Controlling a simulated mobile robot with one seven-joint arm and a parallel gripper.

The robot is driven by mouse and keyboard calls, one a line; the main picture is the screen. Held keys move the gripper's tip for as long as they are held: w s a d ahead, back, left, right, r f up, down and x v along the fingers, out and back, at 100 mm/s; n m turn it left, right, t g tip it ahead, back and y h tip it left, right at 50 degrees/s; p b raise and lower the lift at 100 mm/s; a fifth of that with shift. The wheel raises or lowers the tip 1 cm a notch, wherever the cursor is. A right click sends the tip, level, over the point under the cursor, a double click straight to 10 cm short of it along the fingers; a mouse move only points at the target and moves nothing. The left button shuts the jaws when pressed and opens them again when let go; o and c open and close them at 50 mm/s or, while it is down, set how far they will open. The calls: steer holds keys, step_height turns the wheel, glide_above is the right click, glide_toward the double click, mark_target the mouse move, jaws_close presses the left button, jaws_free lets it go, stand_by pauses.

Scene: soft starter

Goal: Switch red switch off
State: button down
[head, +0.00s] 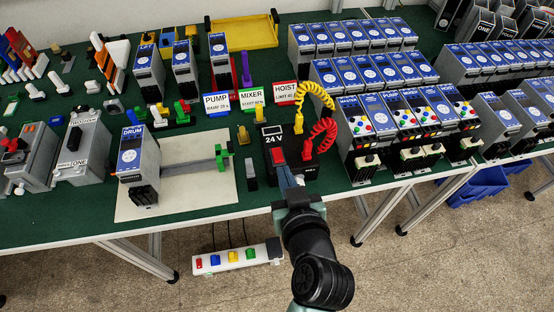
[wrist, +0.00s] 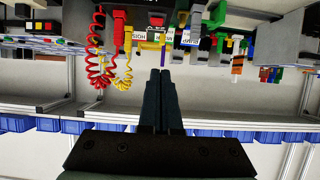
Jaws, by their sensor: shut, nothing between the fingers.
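A white power strip (head: 219,261) lies low, below the table's front edge, in the head view. It carries a red switch (head: 199,263) at its left end, with blue, yellow and green switches to the right. I cannot tell the red switch's position. My gripper (head: 284,172) is shut and empty, above and right of the strip in the picture, at the table's front edge near the black 24 V box. Its closed fingers show in the wrist view (wrist: 160,74). The strip is not seen in the wrist view.
The green table (head: 60,217) is crowded with modules. The black 24 V box (head: 272,139) has a red coiled cable (head: 322,135) and a yellow coiled cable (head: 318,95). Table legs stand at left and right. Blue crates (head: 480,187) sit under the table at right. The front floor is clear.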

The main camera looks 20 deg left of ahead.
steer(key=p, duration=0.2)
glide_above(276, 163)
steer(key=s, duration=0.1)
steer(key=f, duration=0.3)
steer(key=shift+s+d+f, duration=0.2)
steer(key=shift+d+f, duration=0.1)
steer(key=shift+f, duration=0.05)
step_height(276, 163, down, 3)
steer(key=shift+s+d+f, duration=0.1)
steer(key=shift+f, duration=0.1)
steer(key=shift+s+f, duration=0.1)
steer(key=shift+f, duration=0.35)
